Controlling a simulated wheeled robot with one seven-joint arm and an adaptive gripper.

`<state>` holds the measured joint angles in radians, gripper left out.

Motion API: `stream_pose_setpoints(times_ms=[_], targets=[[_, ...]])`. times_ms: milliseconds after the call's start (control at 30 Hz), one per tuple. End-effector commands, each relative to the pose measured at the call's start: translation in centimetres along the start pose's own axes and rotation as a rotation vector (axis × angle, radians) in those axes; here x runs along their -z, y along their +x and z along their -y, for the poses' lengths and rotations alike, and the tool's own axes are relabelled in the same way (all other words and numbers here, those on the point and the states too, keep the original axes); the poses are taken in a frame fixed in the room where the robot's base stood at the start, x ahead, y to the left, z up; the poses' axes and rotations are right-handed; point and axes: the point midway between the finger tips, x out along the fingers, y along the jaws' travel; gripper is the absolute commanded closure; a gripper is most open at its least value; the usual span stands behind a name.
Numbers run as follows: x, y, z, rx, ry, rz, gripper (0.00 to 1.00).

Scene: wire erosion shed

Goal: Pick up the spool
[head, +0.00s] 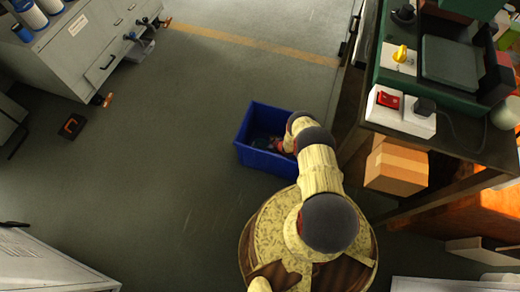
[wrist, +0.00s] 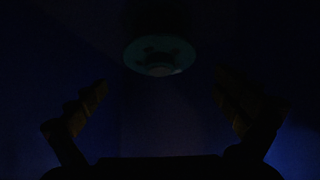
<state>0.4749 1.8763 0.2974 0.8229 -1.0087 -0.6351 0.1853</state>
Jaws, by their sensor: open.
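A round, dark teal spool (wrist: 160,54) shows in the dim wrist view, ahead of my gripper and slightly above the middle of the picture. My gripper (wrist: 160,86) is open, with its two fingers apart to the left and right and nothing between them. The spool lies beyond the fingertips, not touching them. In the head view, my arm reaches down into a blue bin (head: 247,155) on the floor. My own arm hides much of the bin's inside there, and I cannot make out the spool clearly in that view.
A dark workbench (head: 460,143) stands right of the bin, with a cardboard box (head: 396,170) under its top. A grey cabinet (head: 75,50) stands at the upper left. The floor left of the bin is clear.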

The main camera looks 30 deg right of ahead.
Motion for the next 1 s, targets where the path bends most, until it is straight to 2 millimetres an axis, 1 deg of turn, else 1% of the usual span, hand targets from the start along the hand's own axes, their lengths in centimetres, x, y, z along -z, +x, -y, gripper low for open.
stream_pose_setpoints(times_ms=[200, 333, 567, 1000], targets=[[-0.6, 3.2, 0.1, 0.001, -0.001, 0.0, 0.0], [-0.5, 4.6, 0.1, 0.001, -0.001, 0.0, 0.0], [-0.3, 4.6, 0.0, 0.0, 0.0, 0.001, 0.0], [-0.3, 4.6, 0.0, 0.0, 0.0, 0.001, 0.24]])
